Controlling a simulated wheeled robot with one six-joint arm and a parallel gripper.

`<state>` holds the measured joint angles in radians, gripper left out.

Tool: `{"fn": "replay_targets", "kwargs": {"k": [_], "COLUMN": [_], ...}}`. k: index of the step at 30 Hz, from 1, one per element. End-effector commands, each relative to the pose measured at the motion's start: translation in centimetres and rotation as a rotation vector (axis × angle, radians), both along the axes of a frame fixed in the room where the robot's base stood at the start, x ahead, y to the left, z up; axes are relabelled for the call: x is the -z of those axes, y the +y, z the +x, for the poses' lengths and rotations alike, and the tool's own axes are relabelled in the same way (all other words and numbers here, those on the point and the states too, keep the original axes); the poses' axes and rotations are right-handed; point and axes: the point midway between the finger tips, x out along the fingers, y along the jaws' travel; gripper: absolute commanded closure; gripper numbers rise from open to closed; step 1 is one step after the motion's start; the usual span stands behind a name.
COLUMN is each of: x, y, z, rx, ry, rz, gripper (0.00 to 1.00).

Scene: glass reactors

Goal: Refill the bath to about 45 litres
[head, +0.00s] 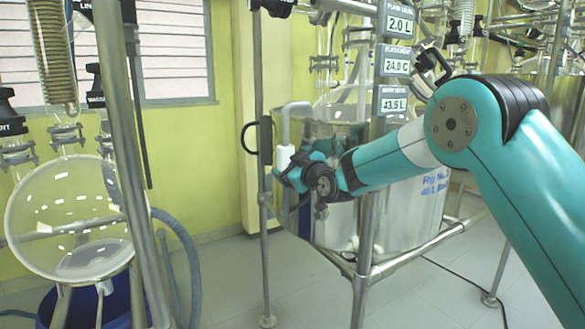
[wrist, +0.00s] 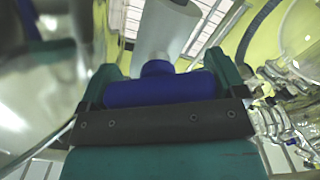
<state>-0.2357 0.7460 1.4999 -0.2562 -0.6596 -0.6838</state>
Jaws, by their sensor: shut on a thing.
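The bath is a large shiny steel tub (head: 410,215) in the middle of the head view, held in a metal frame. A readout (head: 394,104) above it shows 43.5 L; its small label is blurred and seems to name the bath level. A grey pipe (head: 296,108) bends over the tub's rim and has a white section (head: 284,158) below. My gripper (head: 284,179) is at the foot of that section. In the wrist view, my gripper (wrist: 160,95) is shut on a blue handle (wrist: 150,88) below a pale cylinder (wrist: 162,28). The water is hidden.
Two more readouts show 2.0 L (head: 399,25) and 24.0 C (head: 396,66). Metal frame posts (head: 262,190) stand close to my arm. A round glass vessel (head: 70,215) hangs at left above a blue tub (head: 110,300). A grey hose (head: 185,245) runs to the floor.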

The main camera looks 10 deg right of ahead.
Motion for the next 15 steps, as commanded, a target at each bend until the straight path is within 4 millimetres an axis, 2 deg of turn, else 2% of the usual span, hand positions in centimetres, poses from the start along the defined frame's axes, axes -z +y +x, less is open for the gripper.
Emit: {"fn": "replay_targets", "kwargs": {"k": [6,7,8,15], "x": [-0.01,-0.01,-0.01,0.00], "y": [0.04,0.04,0.04,-0.01], "z": [-0.02,-0.02,-0.02,-0.06], "rx": [0.000,0.000,0.000,-0.001], "ry": [0.002,0.002,0.002,0.001], "rz": [0.000,0.000,0.000,0.001], "gripper": [0.34,0.06,0.00,0.00]}}
